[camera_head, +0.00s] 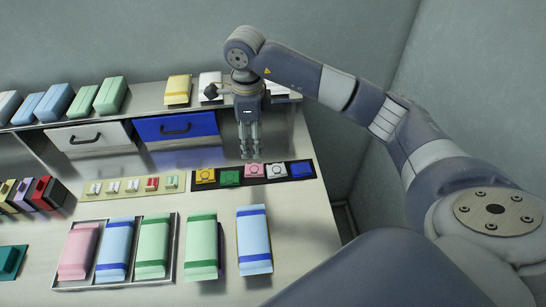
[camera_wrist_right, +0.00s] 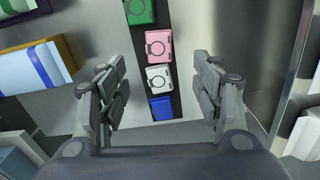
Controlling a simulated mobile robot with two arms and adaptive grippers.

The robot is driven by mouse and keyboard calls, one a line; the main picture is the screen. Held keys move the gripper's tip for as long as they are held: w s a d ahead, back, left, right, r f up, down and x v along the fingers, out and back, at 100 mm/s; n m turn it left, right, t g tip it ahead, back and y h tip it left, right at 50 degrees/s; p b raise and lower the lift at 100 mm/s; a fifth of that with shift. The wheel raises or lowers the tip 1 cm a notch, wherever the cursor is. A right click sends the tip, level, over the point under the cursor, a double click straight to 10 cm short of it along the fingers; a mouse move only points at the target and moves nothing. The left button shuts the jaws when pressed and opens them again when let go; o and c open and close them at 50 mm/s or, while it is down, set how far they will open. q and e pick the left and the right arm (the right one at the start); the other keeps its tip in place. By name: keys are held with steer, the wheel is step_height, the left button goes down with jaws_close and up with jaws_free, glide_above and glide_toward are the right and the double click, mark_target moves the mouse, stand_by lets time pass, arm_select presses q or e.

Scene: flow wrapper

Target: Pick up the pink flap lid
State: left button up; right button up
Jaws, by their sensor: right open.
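The pink flap lid (camera_head: 254,170) lies on a dark strip (camera_head: 191,186) on the table, between a green lid (camera_head: 229,176) and a white lid (camera_head: 277,170). It has a ring mark on its face. My right gripper (camera_head: 249,155) points down just behind the strip, above the table. In the right wrist view the gripper (camera_wrist_right: 160,80) is open and empty. There the pink lid (camera_wrist_right: 159,44) lies beyond the fingertips, with the white lid (camera_wrist_right: 158,77) nearer the space between them. My left gripper is not in view.
A yellow lid (camera_head: 205,175) and a blue lid (camera_head: 301,170) share the strip. A raised shelf with drawers (camera_head: 175,126) stands behind. Small switch-like pieces (camera_head: 132,185) lie left of the strip.

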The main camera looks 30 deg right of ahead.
glide_above(254, 168)
steer(key=f, duration=0.4)
steer(key=shift+a+f+p, duration=0.3)
steer(key=shift+a+p, duration=0.1)
steer(key=shift+f, duration=0.3)
steer(key=f+p, duration=0.1)
steer(key=f, duration=0.1)
steer(key=f+p, duration=0.1)
steer(key=f, duration=0.1)
steer(key=shift+s+d+f, duration=0.1)
steer(key=shift+d, duration=0.3)
steer(key=shift+f, duration=0.5)
steer(key=c, duration=0.6)
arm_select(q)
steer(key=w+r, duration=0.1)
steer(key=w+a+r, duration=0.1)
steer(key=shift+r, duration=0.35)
arm_select(e)
steer(key=shift+c, duration=0.8)
